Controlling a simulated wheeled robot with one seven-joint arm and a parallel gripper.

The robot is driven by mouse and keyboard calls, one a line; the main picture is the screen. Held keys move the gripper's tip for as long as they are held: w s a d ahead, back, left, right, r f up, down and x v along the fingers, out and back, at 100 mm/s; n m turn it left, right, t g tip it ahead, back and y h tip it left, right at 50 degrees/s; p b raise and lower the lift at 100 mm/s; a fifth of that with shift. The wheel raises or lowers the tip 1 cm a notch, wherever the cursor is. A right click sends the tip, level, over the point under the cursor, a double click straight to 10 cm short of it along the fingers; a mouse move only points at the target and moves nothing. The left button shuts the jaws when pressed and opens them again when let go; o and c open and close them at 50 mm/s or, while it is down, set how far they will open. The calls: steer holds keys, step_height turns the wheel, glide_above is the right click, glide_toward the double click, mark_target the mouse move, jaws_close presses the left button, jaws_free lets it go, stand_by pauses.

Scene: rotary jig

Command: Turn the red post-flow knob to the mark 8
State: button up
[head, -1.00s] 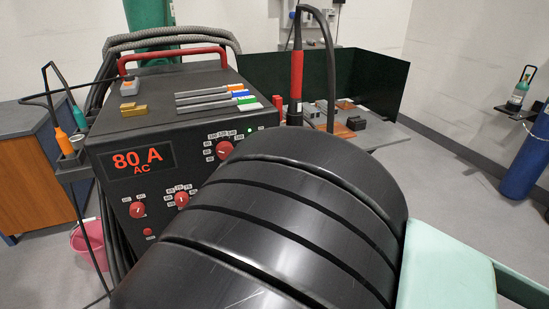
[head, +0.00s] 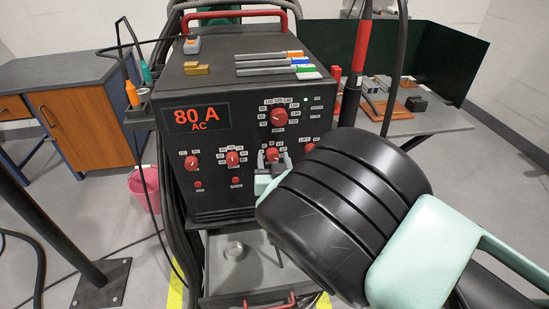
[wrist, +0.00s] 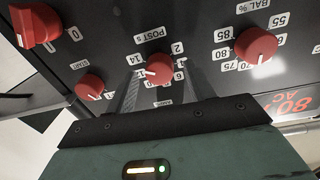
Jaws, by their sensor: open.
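The red post-flow knob (wrist: 159,68) sits under the "POST S" label in the wrist view, where the panel appears upside down. Its white pointer line faces lower left in that view, near and just below the 14. The 2 and a 6 show on its right; the mark 8 is not readable. My gripper (wrist: 163,82) is open, with one finger on each side of this knob; I cannot tell whether they touch it. In the head view, my gripper (head: 273,163) is at the panel's lower row, with the post-flow knob (head: 272,154) partly hidden by the fingers.
A torch (head: 361,48) stands at right.

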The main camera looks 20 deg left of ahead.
steer(key=shift+w+a, duration=0.15)
steer(key=shift+w, duration=0.05)
steer(key=c, duration=1)
steer(key=shift+o, duration=0.2)
